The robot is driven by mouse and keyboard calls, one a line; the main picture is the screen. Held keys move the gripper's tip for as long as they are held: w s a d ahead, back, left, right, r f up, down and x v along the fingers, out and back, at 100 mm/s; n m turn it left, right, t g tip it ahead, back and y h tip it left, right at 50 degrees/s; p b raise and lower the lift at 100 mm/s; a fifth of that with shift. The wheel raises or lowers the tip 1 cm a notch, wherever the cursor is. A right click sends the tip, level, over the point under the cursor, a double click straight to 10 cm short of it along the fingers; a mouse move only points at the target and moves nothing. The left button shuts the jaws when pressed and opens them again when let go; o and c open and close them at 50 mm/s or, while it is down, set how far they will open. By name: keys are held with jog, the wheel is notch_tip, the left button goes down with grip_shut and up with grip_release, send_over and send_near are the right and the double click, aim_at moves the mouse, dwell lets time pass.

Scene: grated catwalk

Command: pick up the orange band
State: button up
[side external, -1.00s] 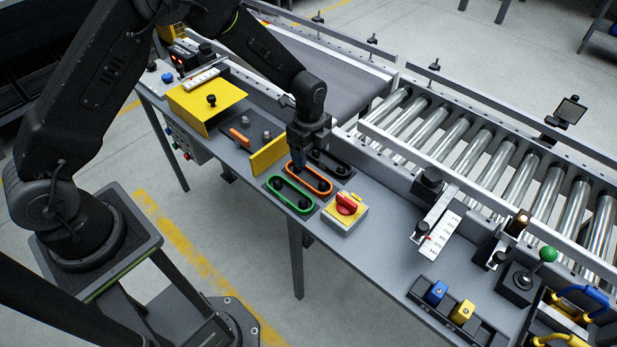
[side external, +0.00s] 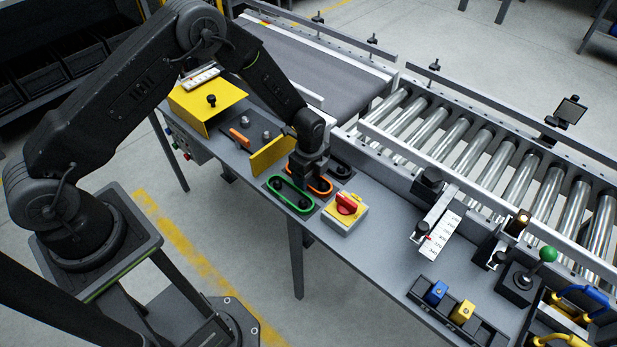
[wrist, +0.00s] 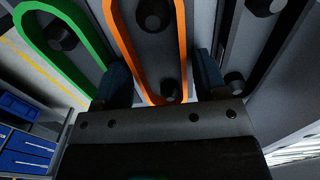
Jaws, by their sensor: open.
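The orange band (side external: 323,187) is a long loop around two dark pegs, lying between the green band (side external: 278,193) and a dark band (side external: 343,167). In the wrist view, my open gripper (wrist: 163,82) has one finger on each side of the near end of the orange band (wrist: 124,45). The left finger is on the green band's side, the right finger on the dark band's side. I cannot tell whether either finger touches the band.
A yellow upright plate (side external: 270,155) stands close behind my gripper on the left. A red-and-yellow switch (side external: 346,207) sits in front, to the right. A roller conveyor (side external: 480,150) runs along the back. Bare bench top (side external: 385,225) lies right of the switch.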

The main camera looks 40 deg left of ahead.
jog(key=c, duration=0.7)
notch_tip(320, 180, up, 10)
dwell(0.4)
